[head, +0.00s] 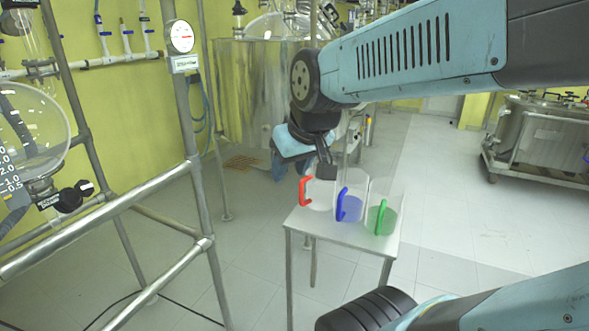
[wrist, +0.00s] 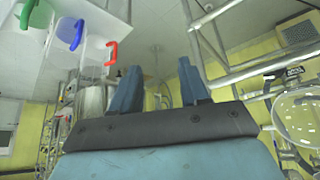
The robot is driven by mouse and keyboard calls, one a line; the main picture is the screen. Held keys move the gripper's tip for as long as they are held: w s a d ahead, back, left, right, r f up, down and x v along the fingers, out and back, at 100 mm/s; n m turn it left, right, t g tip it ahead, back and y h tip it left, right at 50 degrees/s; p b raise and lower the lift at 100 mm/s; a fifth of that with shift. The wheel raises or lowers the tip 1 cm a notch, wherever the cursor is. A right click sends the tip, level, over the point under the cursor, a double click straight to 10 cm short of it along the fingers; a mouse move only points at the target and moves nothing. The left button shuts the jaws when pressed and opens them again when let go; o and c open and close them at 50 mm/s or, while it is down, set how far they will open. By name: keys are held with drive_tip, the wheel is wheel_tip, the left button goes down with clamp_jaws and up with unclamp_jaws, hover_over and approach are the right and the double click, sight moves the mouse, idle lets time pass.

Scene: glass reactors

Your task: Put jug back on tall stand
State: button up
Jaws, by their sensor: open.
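Three clear jugs stand side by side on a white-topped tall stand (head: 335,232) with grey legs. One jug (head: 323,194) has a red handle, the middle one (head: 353,207) a blue handle with bluish contents, and the right one (head: 386,218) a green handle with green contents. My gripper (head: 323,168) is just behind and above the red-handled jug in the head view, partly hidden by its own wrist. In the wrist view my gripper (wrist: 157,72) is open with nothing between its fingers. The red handle (wrist: 111,53) shows there to the left, apart from the fingers.
A metal pipe frame (head: 190,130) with a gauge (head: 181,37) and a round glass vessel (head: 35,125) stands left of the stand. A large steel vessel (head: 255,85) is behind, and a wheeled steel tank (head: 540,140) is at right. The floor right of the stand is clear.

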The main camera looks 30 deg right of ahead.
drive_tip(key=shift+m, duration=0.5)
drive_tip(key=s, duration=0.2)
drive_tip(key=s+r, duration=0.1)
drive_tip(key=s, duration=0.1)
drive_tip(key=shift+s+r, duration=0.2)
drive_tip(key=shift+s, duration=0.05)
